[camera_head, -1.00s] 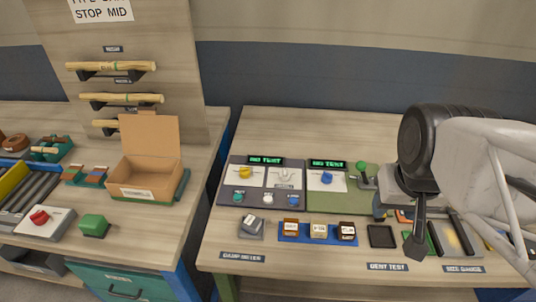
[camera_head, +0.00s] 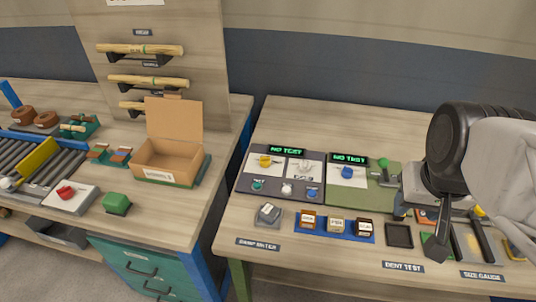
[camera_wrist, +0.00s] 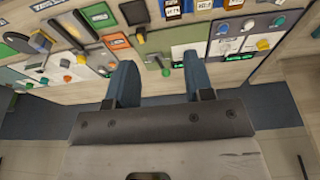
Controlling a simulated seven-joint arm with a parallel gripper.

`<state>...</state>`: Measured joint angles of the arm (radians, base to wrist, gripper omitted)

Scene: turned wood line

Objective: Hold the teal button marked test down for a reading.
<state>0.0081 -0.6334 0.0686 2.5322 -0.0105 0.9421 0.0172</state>
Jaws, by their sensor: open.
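Two displays behind, the left one (camera_head: 287,150) on this panel, show green text that looks like "NO TEST". My gripper (camera_wrist: 158,70) is open, with two blue fingers apart and nothing between them. In the head view my arm hangs over the right of the bench, well right of the teal button; the fingers there are partly hidden.
A green panel (camera_head: 347,200) with a blue knob adjoins on the right. In front are a grey block (camera_head: 268,213) and a blue tray with several wood samples (camera_head: 336,225). An open cardboard box (camera_head: 168,160) stands on the left bench, across a gap.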

